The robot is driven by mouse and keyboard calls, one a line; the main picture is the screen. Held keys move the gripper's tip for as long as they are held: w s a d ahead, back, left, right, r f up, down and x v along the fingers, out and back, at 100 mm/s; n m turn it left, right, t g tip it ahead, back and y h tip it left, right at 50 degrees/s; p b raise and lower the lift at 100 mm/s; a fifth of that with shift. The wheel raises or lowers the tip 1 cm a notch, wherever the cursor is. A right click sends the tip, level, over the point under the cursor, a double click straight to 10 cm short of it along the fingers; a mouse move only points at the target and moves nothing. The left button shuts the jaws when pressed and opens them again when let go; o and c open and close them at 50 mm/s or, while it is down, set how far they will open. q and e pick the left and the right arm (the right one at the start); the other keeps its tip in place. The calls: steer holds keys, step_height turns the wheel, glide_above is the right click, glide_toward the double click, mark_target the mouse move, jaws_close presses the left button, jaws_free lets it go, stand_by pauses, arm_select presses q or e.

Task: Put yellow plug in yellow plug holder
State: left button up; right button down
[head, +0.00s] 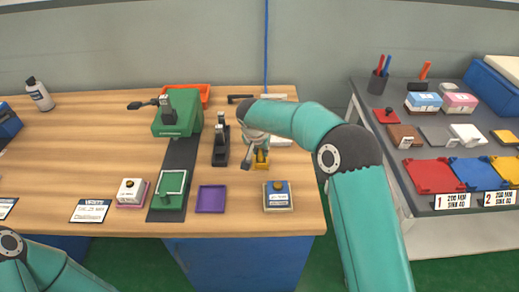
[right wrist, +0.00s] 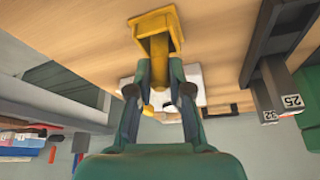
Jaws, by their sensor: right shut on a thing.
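My right gripper (right wrist: 160,88) is shut on a yellow piece, which I take for the yellow plug (right wrist: 159,70), in the right wrist view. Directly beyond it is a wider, square yellow block against the table, apparently the yellow plug holder (right wrist: 157,27). The two yellow parts line up and appear to touch; I cannot tell how deep one sits in the other. In the head view the right gripper (head: 256,152) points down at the yellow parts (head: 261,161), partly covered by my wrist. Only part of my left arm shows, at the lower left; its gripper is out of view.
A black upright device (head: 220,147) stands just left of the gripper. A purple tray (head: 211,199) and a blue-topped box (head: 277,196) lie nearer the front edge. A green machine (head: 178,113) stands farther left. A grey side table (head: 440,130) with several parts is at right.

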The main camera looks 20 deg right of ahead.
steer(key=shift+f, duration=0.1)
steer(key=c, duration=1.1)
jaws_free()
steer(key=shift+r, duration=0.25)
steer(key=shift+s+a+r, duration=0.1)
steer(key=shift+r, duration=0.2)
steer(key=b+v, duration=0.1)
steer(key=v, duration=1)
steer(key=shift+s, duration=0.15)
